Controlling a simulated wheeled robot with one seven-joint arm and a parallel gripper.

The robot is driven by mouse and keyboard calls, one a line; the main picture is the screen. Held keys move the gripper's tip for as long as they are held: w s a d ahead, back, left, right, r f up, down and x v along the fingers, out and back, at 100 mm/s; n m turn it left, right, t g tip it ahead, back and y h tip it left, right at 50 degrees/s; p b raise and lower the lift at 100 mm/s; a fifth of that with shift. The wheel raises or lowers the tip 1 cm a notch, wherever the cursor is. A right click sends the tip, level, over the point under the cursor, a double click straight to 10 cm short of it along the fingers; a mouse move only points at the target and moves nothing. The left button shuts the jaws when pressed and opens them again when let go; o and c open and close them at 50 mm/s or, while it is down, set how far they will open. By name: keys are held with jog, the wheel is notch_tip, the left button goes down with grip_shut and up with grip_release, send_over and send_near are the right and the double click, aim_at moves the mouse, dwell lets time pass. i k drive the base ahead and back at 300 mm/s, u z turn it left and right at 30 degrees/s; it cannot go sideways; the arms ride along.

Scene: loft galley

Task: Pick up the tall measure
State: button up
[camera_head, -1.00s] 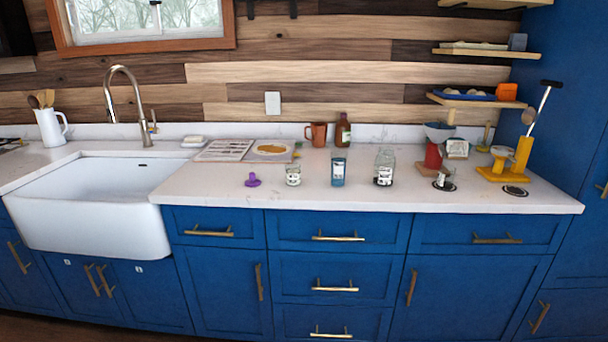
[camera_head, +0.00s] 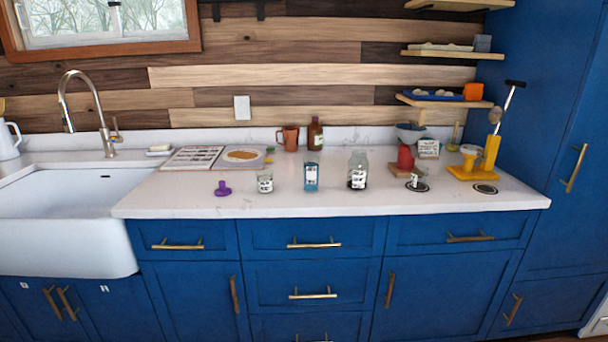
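Three labelled glass vessels stand upright in a row on the white counter (camera_head: 320,203). The left one is a short clear glass (camera_head: 265,183). The middle one is a taller, narrow glass with blue contents (camera_head: 311,177). The right one is a clear, wider glass jar (camera_head: 357,171), dark near its base. The middle and right ones are similar in height, and I cannot tell for sure which is the tall measure. They stand apart from each other. My gripper is not in view.
A purple object (camera_head: 222,189) lies left of the glasses. A red object (camera_head: 405,157), a yellow stand (camera_head: 489,158) and a dark disc (camera_head: 485,189) are to the right. An open book (camera_head: 218,157), copper mug (camera_head: 288,138) and brown bottle (camera_head: 315,134) are behind. The counter's front strip is clear.

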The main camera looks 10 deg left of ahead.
aim_at(310, 162)
jog(key=z, duration=0.05)
jog(key=i, duration=1.35)
